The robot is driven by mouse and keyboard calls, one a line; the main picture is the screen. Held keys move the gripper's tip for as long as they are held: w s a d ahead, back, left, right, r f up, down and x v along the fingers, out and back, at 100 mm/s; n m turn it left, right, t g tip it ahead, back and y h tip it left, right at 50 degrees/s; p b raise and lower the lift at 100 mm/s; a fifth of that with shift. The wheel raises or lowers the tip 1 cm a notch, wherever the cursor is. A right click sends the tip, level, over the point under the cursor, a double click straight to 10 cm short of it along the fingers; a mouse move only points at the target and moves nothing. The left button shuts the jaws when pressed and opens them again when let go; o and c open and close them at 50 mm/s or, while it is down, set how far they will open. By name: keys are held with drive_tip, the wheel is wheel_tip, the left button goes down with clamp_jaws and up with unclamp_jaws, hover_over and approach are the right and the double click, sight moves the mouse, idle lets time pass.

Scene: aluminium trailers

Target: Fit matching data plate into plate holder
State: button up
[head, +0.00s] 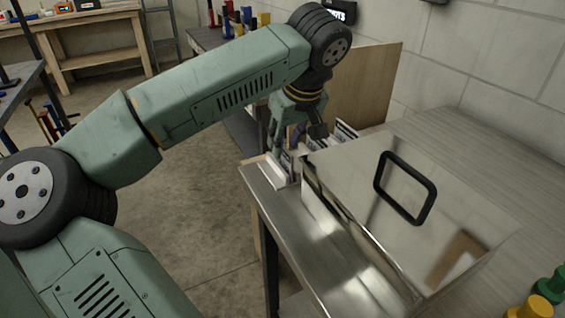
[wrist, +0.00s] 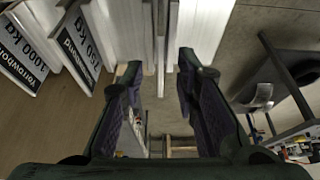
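I cannot tell whether those edges lie between the fingers. Data plates with dark labels stand at the upper left of the wrist view: one reads "1000 KG" (wrist: 22,58), another "750 KG" (wrist: 82,48). Plates (head: 345,132) also show behind my gripper in the head view. I cannot make out the plate holder.
A shiny aluminium box (head: 345,215) with a black handle (head: 405,188) fills the bench right of my gripper. A brown board (head: 365,85) stands behind. Green and yellow knobs (head: 545,290) sit at the lower right. The floor (head: 200,170) left of the bench is clear.

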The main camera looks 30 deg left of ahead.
sight(282, 158)
drive_tip(key=b+x, duration=0.1)
drive_tip(key=x, duration=0.2)
drive_tip(key=shift+a+f, duration=0.15)
clamp_jaws()
idle(0.4)
